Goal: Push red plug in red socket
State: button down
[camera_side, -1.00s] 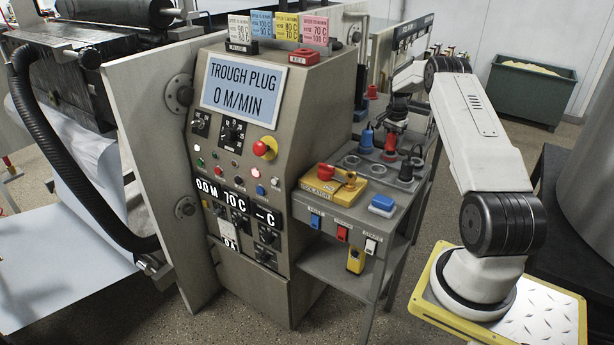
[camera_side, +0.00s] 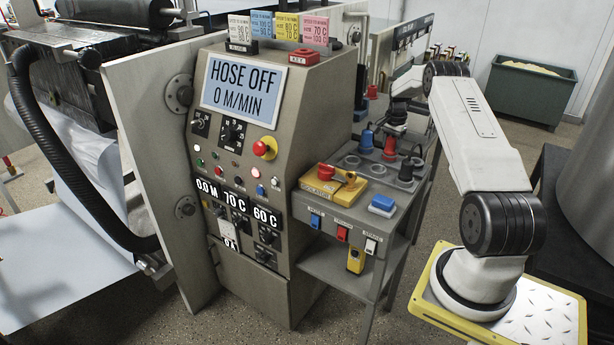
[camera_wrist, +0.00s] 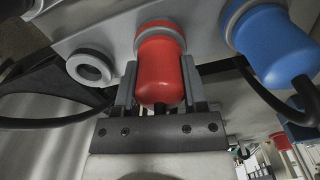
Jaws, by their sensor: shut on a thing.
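The red plug (camera_wrist: 160,68) is between the two fingers of my gripper (camera_wrist: 161,88) in the wrist view. My gripper is shut on it. The plug's far end meets a grey ring (camera_wrist: 160,27) on the panel, the red socket; no clear gap shows between them. In the side view the red plug (camera_side: 390,147) stands upright on the grey bench (camera_side: 352,197), with my gripper (camera_side: 396,124) just above and around its top. The inside of the socket is hidden.
A blue plug (camera_wrist: 270,45) sits in a ring beside the red one. An empty grey ring (camera_wrist: 89,67) lies on its other side. Black cables run close by. A yellow isolator block (camera_side: 332,182) is on the bench. The cabinet screen (camera_side: 241,84) reads HOSE OFF.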

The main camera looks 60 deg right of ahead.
jog(key=shift+c, duration=0.3)
grip_release()
jog(key=shift+r, duration=3.9)
